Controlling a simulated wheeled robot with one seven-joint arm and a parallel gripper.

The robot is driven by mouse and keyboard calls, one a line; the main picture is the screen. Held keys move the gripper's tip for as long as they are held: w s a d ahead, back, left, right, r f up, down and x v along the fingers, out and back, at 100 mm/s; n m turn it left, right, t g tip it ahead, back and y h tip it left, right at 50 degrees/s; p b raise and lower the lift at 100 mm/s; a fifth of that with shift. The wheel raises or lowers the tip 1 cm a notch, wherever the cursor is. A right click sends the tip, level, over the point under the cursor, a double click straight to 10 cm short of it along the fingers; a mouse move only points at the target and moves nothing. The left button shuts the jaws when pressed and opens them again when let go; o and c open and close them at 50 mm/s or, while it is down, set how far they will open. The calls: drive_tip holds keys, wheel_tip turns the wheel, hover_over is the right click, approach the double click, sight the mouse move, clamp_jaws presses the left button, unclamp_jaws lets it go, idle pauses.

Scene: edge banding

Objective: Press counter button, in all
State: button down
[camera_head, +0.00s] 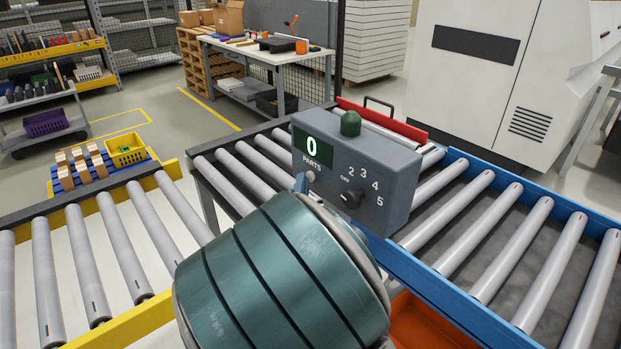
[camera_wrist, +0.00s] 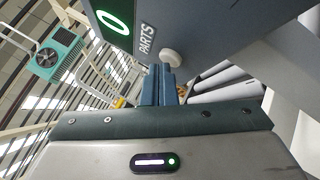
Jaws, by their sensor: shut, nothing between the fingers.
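The counter is a grey box (camera_head: 397,190) in the middle of the head view. Its green display (camera_head: 312,146) reads 0, with PARTS printed below. A small pale round button (camera_head: 311,176) sits under that word; it also shows in the wrist view (camera_wrist: 171,59). A dark knob (camera_head: 351,197) marked OFF and several numbers is to its right, and a green dome (camera_head: 350,123) tops the box. My gripper (camera_head: 301,183) is shut and empty. Its fingertips, also in the wrist view (camera_wrist: 160,68), are close beside the button; I cannot tell whether they touch it.
Roller conveyors run on both sides, one with a yellow rail (camera_head: 135,318), one with a blue rail (camera_head: 440,292). A red rail (camera_head: 380,120) is behind the box. A workbench (camera_head: 318,56) and a large white machine (camera_head: 473,85) stand farther back. An orange bin (camera_head: 425,325) is low at right.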

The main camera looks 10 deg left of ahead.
drive_tip(key=shift+s, duration=0.1)
drive_tip(key=shift+s+a+p, duration=0.55)
drive_tip(key=shift+s+p, duration=0.05)
drive_tip(key=shift+p, duration=0.05)
drive_tip(key=s+a+p, duration=0.2)
drive_tip(key=s+a, duration=0.1)
drive_tip(key=shift+s+a+p, duration=0.15)
drive_tip(key=shift+s+p, duration=0.2)
drive_tip(key=shift+s, duration=0.05)
idle(0.6)
